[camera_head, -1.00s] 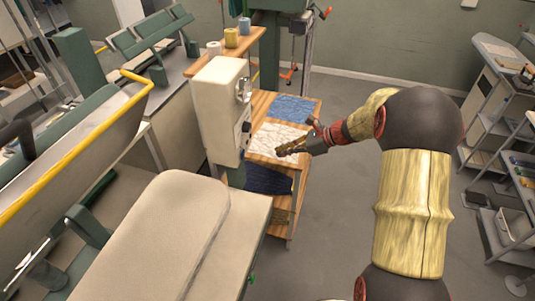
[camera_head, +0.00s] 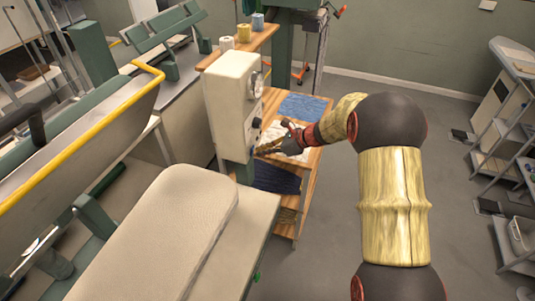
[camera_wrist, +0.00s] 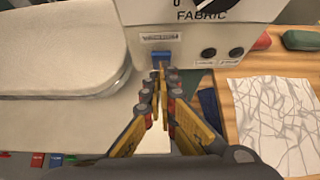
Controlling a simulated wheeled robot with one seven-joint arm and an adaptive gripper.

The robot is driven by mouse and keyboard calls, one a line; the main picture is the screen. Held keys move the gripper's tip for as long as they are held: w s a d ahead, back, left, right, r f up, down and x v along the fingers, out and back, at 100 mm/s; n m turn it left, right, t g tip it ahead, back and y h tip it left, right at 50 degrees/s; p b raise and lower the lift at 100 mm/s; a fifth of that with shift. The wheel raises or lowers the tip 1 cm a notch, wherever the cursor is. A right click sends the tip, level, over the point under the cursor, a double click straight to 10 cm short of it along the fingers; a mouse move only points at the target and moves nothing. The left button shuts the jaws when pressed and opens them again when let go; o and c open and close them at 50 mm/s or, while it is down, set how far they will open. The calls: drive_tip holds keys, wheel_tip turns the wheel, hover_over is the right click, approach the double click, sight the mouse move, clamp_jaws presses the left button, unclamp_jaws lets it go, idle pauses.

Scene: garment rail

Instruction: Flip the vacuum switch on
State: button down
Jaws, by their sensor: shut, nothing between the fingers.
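The switch is not distinguishable there.
A padded pressing board (camera_head: 165,235) lies left of the box. A wooden shelf table (camera_head: 310,155) with blue and white cloth (camera_wrist: 285,115) stands to the right. Two black knobs (camera_wrist: 222,53) sit beside the switch. Open floor (camera_head: 330,230) lies right of the table.

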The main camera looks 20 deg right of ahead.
drive_tip(key=shift+r, duration=0.1)
drive_tip(key=shift+w+a+r+g+h+p, duration=0.2)
drive_tip(key=shift+r+p, duration=0.3)
drive_tip(key=shift+p, duration=0.7)
drive_tip(key=shift+w+a+r+g+h+p, duration=0.15)
drive_tip(key=shift+r+p, duration=0.3)
drive_tip(key=shift+p, duration=0.75)
drive_tip(key=shift+s, duration=0.15)
drive_tip(key=p+v, duration=0.2)
drive_tip(key=v, duration=1.1)
drive_tip(key=shift+s, duration=0.2)
drive_tip(key=shift+d+f, duration=0.15)
